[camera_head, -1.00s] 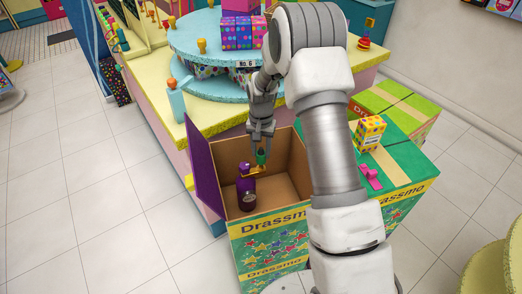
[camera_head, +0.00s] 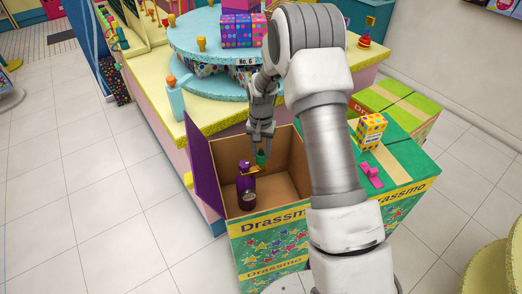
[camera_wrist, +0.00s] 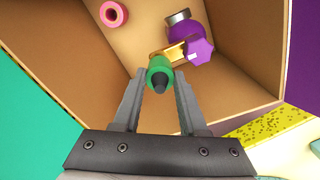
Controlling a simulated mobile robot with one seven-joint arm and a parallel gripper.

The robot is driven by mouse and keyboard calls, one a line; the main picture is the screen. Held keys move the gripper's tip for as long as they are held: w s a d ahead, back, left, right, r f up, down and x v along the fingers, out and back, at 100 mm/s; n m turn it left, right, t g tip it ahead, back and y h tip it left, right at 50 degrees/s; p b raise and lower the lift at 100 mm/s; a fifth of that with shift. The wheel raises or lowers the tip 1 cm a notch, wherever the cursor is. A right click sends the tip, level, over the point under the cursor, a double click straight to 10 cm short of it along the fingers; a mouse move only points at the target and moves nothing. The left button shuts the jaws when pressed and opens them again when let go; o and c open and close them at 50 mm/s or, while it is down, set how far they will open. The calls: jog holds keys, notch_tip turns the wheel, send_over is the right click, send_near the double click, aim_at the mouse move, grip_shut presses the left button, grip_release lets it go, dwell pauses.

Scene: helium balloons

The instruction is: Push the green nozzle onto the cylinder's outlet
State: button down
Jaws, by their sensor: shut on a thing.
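The purple cylinder (camera_head: 246,184) stands inside an open cardboard box, and its body also shows in the wrist view (camera_wrist: 184,29). It has a purple knob (camera_wrist: 199,51) and a gold outlet (camera_wrist: 168,53) on its side. My gripper (camera_head: 261,145) points down into the box and is shut on the green nozzle (camera_wrist: 159,71). The nozzle also shows under the fingers in the head view (camera_head: 261,159). In the wrist view the nozzle overlaps the outlet's end. I cannot tell whether it is seated on the outlet or only against it.
A pink ring (camera_wrist: 113,14) lies in the box. A green box with a pink item (camera_head: 371,176) stands at right. The round blue counter (camera_head: 205,84) is behind.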

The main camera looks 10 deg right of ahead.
jog(key=shift+f+b, duration=0.9)
jog(key=shift+f, duration=0.3)
jog(key=shift+c, duration=1.8)
grip_release()
jog(key=shift+r, duration=0.15)
jog(key=shift+r+p, duration=2.3)
jog(key=shift+r, duration=1.6)
